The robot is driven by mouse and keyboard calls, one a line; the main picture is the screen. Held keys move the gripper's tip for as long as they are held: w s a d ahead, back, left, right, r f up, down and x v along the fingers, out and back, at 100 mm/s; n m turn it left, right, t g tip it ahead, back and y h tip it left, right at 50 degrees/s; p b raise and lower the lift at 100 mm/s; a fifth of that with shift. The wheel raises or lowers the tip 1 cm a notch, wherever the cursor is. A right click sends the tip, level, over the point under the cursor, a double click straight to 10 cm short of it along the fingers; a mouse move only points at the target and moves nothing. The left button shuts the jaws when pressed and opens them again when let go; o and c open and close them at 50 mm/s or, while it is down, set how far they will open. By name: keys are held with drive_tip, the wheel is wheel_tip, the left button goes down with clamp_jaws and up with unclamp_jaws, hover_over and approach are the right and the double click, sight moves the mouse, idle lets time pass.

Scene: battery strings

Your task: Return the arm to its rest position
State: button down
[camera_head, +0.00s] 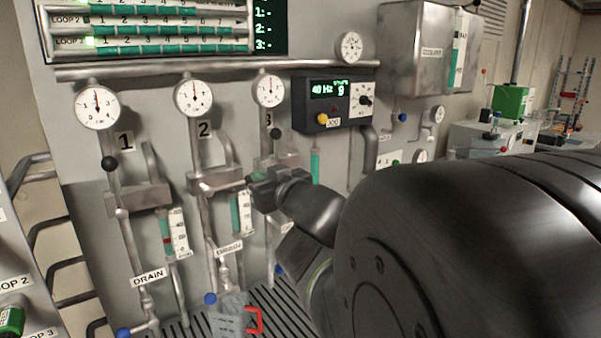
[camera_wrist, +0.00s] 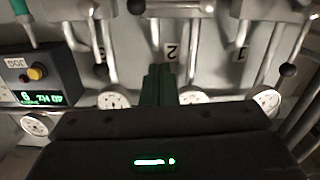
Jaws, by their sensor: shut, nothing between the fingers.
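My arm reaches in from the right of the head view, its large dark link covering the lower right. My gripper (camera_head: 262,190) is in front of the panel, by the pipes of column 3, and hides part of them. In the wrist view my gripper (camera_wrist: 158,84) shows as dark fingers closed together with nothing held. The wrist picture shows the panel upside down. I cannot tell the exact gap between fingers and pipes.
A grey panel carries gauges, such as gauge 1 (camera_head: 97,107) and gauge 2 (camera_head: 194,97), with pipes and black-knobbed levers. The control box (camera_head: 327,104) juts out right of gauge 3 (camera_head: 269,90). A red-handled clear container (camera_head: 230,318) stands below on the slatted grate.

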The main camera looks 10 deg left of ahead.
drive_tip(key=shift+s+d, duration=0.1)
drive_tip(key=shift+d, duration=0.05)
hover_over(242, 182)
drive_tip(key=s+d, duration=0.2)
drive_tip(key=s, duration=0.1)
drive_tip(key=f+b, duration=0.1)
drive_tip(key=f, duration=0.2)
drive_tip(key=f+b, duration=0.1)
drive_tip(key=shift+w+a+f+b, duration=0.2)
drive_tip(key=shift+a+f+b, duration=0.05)
drive_tip(key=shift+a+b, duration=0.15)
drive_tip(key=shift+r, duration=0.2)
